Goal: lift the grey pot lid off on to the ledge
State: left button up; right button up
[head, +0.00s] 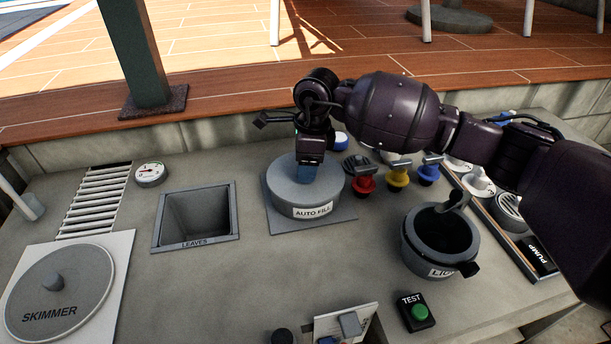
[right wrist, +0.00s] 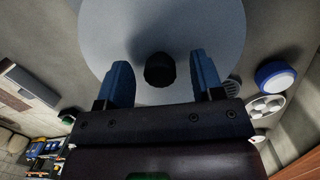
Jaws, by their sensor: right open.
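The grey round lid (head: 292,184) sits on the pot marked AUTO FILL (head: 313,211), on a square grey plate. In the right wrist view the lid (right wrist: 105,30) is a broad pale disc with a dark knob (right wrist: 160,70) at its middle. My right gripper (head: 308,172) points down over the lid. In the right wrist view its two blue fingers (right wrist: 160,64) are apart, one on each side of the knob. I cannot tell how far down the knob they reach. In the head view the gripper hides the knob. My left gripper is out of view.
Red (head: 364,184), yellow (head: 398,178) and blue (head: 428,173) valves stand right of the pot. An open grey pot (head: 408,243) is at the right. The square LEAVES opening (head: 194,242) and SKIMMER lid (head: 62,290) are left. Bare concrete (head: 230,290) lies in front; a wooden deck (head: 230,85) is behind.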

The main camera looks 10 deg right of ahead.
jog(key=shift+f, duration=0.25)
jog(key=c, duration=1.1)
jog(key=shift+o, duration=0.2)
jog(key=shift+r, duration=0.1)
notch_tip(320, 180, up, 20)
jog(key=p, duration=0.1)
